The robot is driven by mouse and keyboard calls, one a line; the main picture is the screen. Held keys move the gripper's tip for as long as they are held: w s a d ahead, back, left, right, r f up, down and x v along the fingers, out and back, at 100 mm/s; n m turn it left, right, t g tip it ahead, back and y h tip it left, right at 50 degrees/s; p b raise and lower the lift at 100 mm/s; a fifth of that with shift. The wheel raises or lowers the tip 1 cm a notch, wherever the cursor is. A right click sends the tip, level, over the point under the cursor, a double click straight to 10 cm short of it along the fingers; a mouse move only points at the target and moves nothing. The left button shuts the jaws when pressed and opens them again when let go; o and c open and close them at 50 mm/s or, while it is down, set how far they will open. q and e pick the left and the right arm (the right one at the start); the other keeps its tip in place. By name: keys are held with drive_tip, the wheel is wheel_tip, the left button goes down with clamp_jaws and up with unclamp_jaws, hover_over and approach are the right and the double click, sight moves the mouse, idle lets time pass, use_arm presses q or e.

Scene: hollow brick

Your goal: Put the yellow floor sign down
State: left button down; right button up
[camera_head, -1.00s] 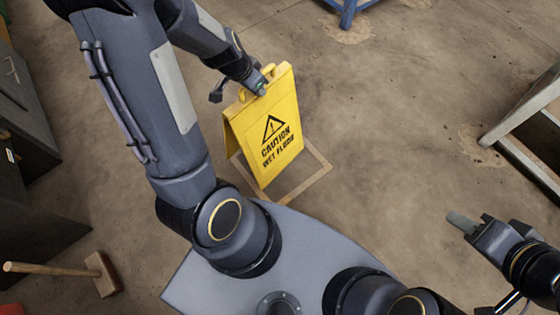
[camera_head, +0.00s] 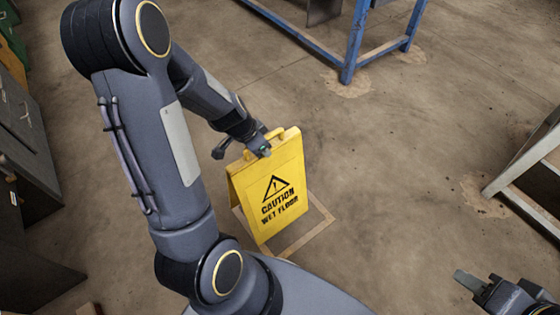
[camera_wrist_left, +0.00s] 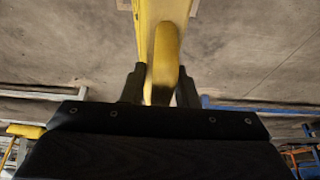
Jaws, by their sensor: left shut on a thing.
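The yellow floor sign (camera_head: 283,195), with a black warning triangle and "CAUTION WET FLOOR", is upright with its two panels slightly spread. It is over a tan square outline (camera_head: 320,228) on the floor. I cannot tell whether its feet touch the floor. My left gripper (camera_head: 262,150) is at its top and shut on its handle. In the left wrist view, the yellow handle (camera_wrist_left: 166,55) is between the two dark fingers (camera_wrist_left: 160,88). My right gripper (camera_head: 468,281) is at the lower right, away from the sign; its jaw opening is unclear.
A blue metal frame (camera_head: 352,45) stands at the back. A grey metal stand (camera_head: 525,160) is at the right edge, and dark cabinets (camera_head: 25,150) line the left. The concrete floor between the sign and the stand is clear.

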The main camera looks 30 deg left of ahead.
sight(280, 159)
use_arm(q)
drive_tip(key=w+d+f, duration=0.1)
drive_tip(key=f, duration=0.1)
drive_tip(key=w+d+f+b, duration=0.1)
drive_tip(key=w+f, duration=0.1)
drive_tip(key=w+d+f+b, duration=0.1)
drive_tip(key=f, duration=0.1)
drive_tip(key=shift+w+d, duration=0.1)
drive_tip(key=shift+w, duration=0.05)
drive_tip(key=shift+w+d+f+b, duration=0.1)
drive_tip(key=shift+w+f+b, duration=0.05)
drive_tip(key=shift+f+b, duration=1.25)
drive_tip(key=shift+f, duration=0.3)
drive_tip(key=c, duration=1.1)
unclamp_jaws()
